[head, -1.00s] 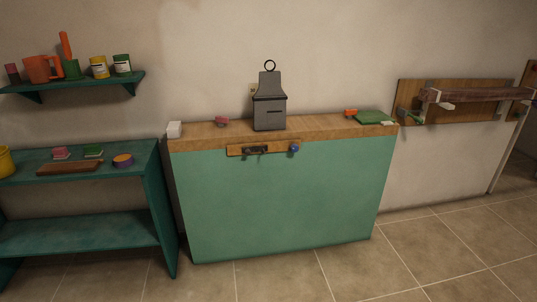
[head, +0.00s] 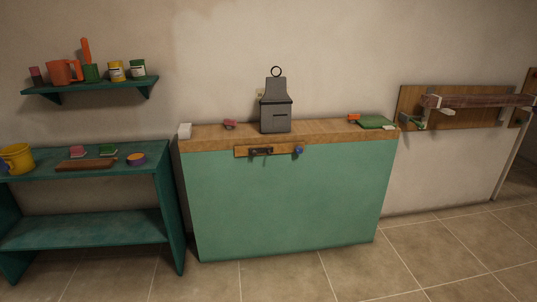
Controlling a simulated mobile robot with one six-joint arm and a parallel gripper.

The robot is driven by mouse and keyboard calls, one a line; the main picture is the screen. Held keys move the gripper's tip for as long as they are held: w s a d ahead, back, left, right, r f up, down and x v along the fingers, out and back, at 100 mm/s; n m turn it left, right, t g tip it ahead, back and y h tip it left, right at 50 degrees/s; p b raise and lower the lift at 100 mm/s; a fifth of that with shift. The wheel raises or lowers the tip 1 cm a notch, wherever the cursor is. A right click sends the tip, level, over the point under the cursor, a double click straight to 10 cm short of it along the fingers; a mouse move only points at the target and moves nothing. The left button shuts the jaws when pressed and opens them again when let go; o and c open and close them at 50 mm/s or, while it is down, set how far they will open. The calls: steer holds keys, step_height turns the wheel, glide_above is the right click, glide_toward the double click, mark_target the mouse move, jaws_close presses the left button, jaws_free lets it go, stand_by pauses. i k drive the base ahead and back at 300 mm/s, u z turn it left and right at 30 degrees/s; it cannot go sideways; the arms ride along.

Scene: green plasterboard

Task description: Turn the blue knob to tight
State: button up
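The small blue knob (head: 298,150) is at the right end of a wooden strip (head: 242,153) on the front of the green plasterboard counter (head: 290,205), just below the wooden top. A dark latch or handle (head: 261,151) sits on the same strip to the left of the knob. The knob is too small in the head view to tell how it is turned. My gripper is not in view, and nothing touches the knob.
A grey metal box with a ring (head: 275,116) stands on the counter top. A green shelf unit (head: 85,233) stands at the left, with a wall shelf (head: 90,87) above. Wooden boards with brackets (head: 455,118) hang at the right. The tiled floor in front is clear.

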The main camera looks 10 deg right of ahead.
mark_target(299, 150)
steer(key=u, duration=0.1)
steer(key=i, duration=0.95)
steer(key=z, duration=0.05)
